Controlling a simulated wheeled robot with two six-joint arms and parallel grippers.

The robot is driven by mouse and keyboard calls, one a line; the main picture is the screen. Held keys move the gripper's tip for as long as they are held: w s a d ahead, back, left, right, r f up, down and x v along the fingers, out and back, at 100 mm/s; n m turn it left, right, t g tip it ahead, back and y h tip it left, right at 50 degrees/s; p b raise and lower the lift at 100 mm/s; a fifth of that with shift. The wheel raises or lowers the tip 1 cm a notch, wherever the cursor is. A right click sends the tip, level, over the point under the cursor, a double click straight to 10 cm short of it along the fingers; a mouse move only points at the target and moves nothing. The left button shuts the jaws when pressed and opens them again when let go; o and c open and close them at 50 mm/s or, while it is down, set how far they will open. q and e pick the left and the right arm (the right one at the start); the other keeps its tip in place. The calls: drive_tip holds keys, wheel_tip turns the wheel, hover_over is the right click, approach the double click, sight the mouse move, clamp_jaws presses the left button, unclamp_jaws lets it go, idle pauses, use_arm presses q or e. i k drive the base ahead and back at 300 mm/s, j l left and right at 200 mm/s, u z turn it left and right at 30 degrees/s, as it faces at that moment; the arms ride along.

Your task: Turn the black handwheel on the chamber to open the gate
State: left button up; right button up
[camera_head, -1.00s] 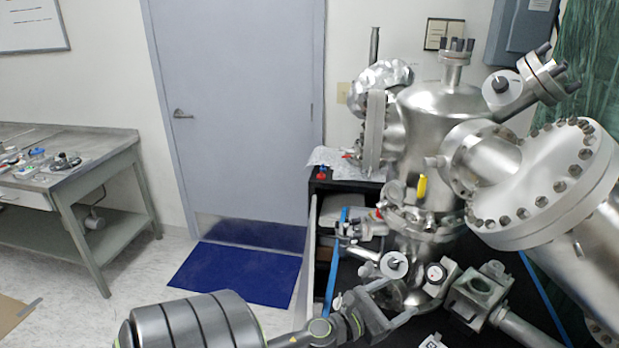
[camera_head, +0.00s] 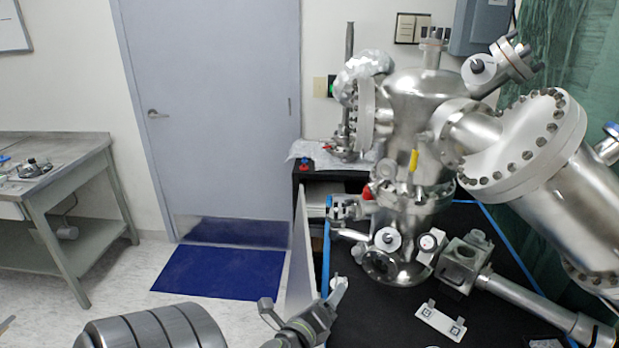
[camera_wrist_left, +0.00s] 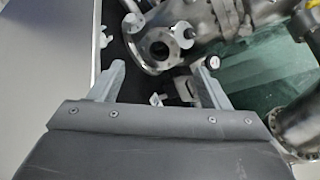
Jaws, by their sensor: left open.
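The steel chamber (camera_head: 405,160) stands on the black tabletop right of centre in the head view. No plainly black handwheel stands out. A pale round disc with a dark centre knob (camera_head: 388,240) sits low on the chamber, and a similar disc (camera_head: 479,68) sits high on its right. I cannot tell whether either is the handwheel. My left gripper (camera_head: 302,294) is open and empty, left of the chamber's lower flange and apart from it. In the left wrist view, its spread fingers (camera_wrist_left: 160,68) frame part of the lower chamber fittings (camera_wrist_left: 157,48). My right gripper is not in view.
A dial gauge (camera_head: 428,242) and a square valve block with a pipe (camera_head: 463,262) stand right of the lower disc. A marked plate (camera_head: 440,322) lies on the tabletop (camera_head: 380,315). A large flanged cylinder (camera_head: 535,150) crowds the right. Open floor with a blue mat (camera_head: 218,272) lies left.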

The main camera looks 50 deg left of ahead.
sight(427, 242)
drive_tip(key=k+j+z, duration=0.15)
drive_tip(key=j+z, duration=0.25)
drive_tip(key=k+j+z, duration=0.2)
drive_tip(key=z, duration=0.2)
drive_tip(key=j, duration=0.1)
